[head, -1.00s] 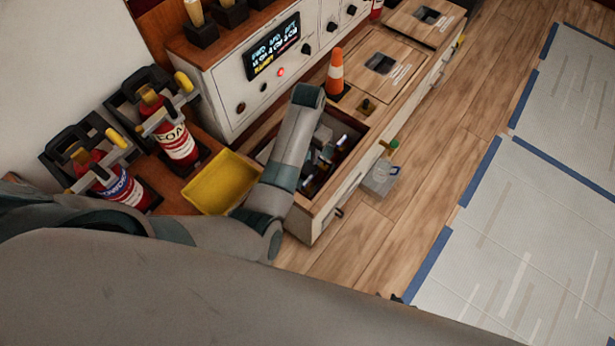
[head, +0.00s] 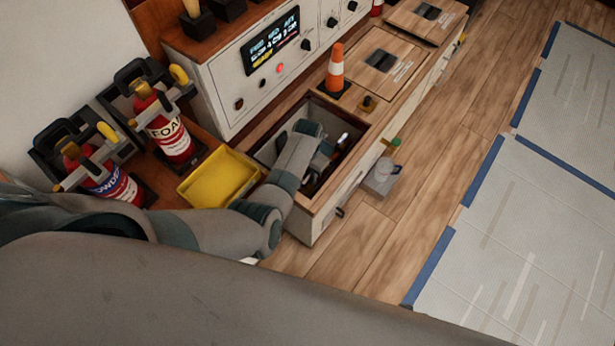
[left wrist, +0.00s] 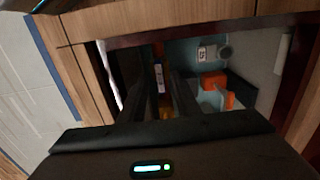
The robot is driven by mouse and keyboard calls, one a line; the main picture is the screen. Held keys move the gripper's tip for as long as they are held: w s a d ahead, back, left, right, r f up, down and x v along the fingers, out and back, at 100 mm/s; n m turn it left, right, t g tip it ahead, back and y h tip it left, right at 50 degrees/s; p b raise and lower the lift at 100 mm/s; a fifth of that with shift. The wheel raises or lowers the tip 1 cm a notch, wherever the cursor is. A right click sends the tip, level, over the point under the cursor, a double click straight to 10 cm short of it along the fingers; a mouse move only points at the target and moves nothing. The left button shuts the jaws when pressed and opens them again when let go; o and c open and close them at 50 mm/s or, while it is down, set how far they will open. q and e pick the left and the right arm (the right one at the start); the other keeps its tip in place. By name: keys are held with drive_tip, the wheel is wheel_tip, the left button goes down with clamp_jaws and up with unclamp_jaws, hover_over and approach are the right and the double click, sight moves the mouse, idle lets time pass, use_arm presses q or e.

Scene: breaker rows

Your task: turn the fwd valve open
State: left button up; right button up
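My left arm reaches down into an open hatch (head: 262,152) in the wooden counter, its gripper (head: 328,152) low inside and partly hidden. In the left wrist view the dark fingers of my left gripper (left wrist: 160,85) stand apart, with a gap between them. A small white label (left wrist: 159,78) and a bit of orange (left wrist: 165,112) show in that gap. An orange handle-like part (left wrist: 213,80) sits to the right on a blue-grey fitting, below another white label (left wrist: 206,54). The labels are too small to read, so I cannot tell which part is the fwd valve. My right gripper is not in view.
A panel with a lit display (head: 271,42) rises behind. A grey box (head: 381,178) is by the counter front.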

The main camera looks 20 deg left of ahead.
use_arm(q)
drive_tip(key=shift+f, duration=0.55)
drive_tip(key=shift+c, duration=0.6)
clamp_jaws()
